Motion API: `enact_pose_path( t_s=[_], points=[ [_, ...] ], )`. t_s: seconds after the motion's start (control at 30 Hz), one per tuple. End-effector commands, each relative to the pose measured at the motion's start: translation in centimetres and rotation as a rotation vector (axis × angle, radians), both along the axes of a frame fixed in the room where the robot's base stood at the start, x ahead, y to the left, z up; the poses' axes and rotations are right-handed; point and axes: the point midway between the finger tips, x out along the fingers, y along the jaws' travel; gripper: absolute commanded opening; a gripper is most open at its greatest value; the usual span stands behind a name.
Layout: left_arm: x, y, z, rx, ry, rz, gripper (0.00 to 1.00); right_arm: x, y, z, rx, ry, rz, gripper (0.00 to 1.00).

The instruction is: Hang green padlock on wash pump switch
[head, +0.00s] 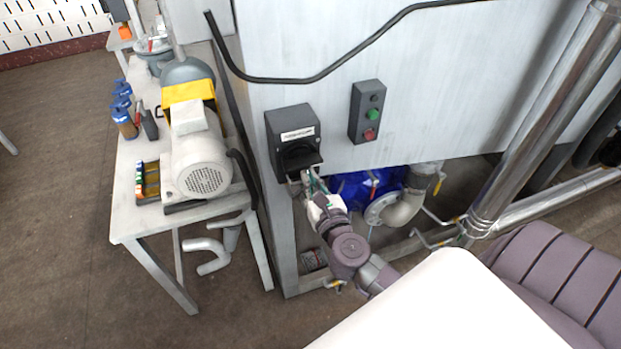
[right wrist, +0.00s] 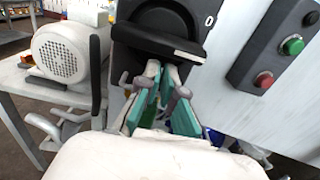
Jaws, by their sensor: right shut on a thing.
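The wash pump switch (head: 291,140) is a dark grey box with a white label and a black rotary handle, mounted on the grey cabinet's lower left corner. In the right wrist view the switch (right wrist: 160,28) fills the top middle, its handle jutting toward me. My right gripper (head: 309,179) is just below the handle, fingers pointing up at it. In the right wrist view the gripper's teal-padded fingers (right wrist: 164,90) are close together, shut on the green padlock, which is mostly hidden between them. I cannot tell whether the padlock touches the switch. My left gripper is not in view.
A control box with green and red buttons (head: 367,111) is right of the switch. A blue pump (head: 362,186) and pipes sit below the cabinet. A table (head: 128,200) at left holds a motor (head: 200,163) and bottles. A black cable crosses the cabinet above.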

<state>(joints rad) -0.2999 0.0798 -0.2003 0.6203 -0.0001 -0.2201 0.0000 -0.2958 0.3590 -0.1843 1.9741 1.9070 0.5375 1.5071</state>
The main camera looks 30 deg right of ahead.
Motion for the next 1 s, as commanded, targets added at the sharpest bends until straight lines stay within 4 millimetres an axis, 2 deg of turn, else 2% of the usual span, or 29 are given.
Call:
enact_pose_path(
  t_s=[0.57, 1.0],
  points=[
    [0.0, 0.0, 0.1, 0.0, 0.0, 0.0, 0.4, 0.0, 0.0, 0.0, 0.0, -0.001, 0.0, 0.0],
    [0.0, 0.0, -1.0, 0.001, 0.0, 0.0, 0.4, 0.0, 0.0, -1.3, 0.0, -0.001, -0.001, 0.0]
  ],
)
